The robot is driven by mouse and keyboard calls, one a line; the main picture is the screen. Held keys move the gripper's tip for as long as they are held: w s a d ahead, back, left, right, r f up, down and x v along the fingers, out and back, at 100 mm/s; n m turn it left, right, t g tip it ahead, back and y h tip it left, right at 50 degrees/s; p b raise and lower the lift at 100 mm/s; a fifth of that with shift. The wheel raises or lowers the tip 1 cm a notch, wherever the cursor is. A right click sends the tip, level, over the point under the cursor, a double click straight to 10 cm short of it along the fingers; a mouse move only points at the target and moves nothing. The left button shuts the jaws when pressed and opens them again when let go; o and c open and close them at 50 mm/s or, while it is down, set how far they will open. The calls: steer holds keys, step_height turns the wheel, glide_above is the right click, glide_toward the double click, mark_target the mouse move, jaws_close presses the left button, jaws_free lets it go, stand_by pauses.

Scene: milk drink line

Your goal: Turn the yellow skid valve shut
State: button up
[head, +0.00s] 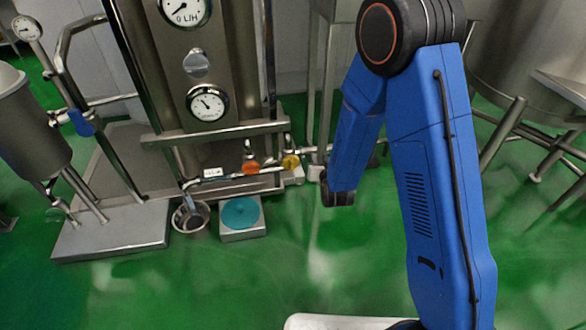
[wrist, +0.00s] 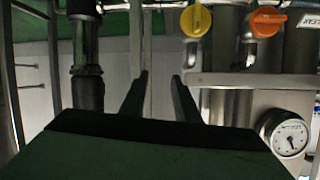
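The yellow skid valve (head: 290,161) is a round yellow handle at the right end of the low pipe on the skid. It also shows in the wrist view (wrist: 196,20) at the top, right of centre. My gripper (wrist: 160,77) shows two dark fingers standing apart with nothing between them. The yellow handle appears beyond the fingertips and to the right of them in the wrist view, not touching them. In the head view my arm ends to the right of the valve, and its fingers cannot be made out there.
An orange valve (head: 250,167) sits left of the yellow one, near a white label (head: 212,173). Below are a metal bucket (head: 190,218) and a scale with a teal disc (head: 240,212). A skid rail (head: 215,134) and gauge (head: 208,104) stand above. Green floor in front is clear.

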steer(key=s+a+f+n+t, duration=0.15)
steer(key=a+f, duration=0.25)
steer(key=f, duration=0.4)
steer(key=n+t+y, duration=0.1)
steer(key=t+y, duration=0.1)
glide_toward(292, 164)
steer(key=x, duration=0.8)
steer(key=shift+w+f, duration=0.1)
stand_by(0.3)
jaws_close()
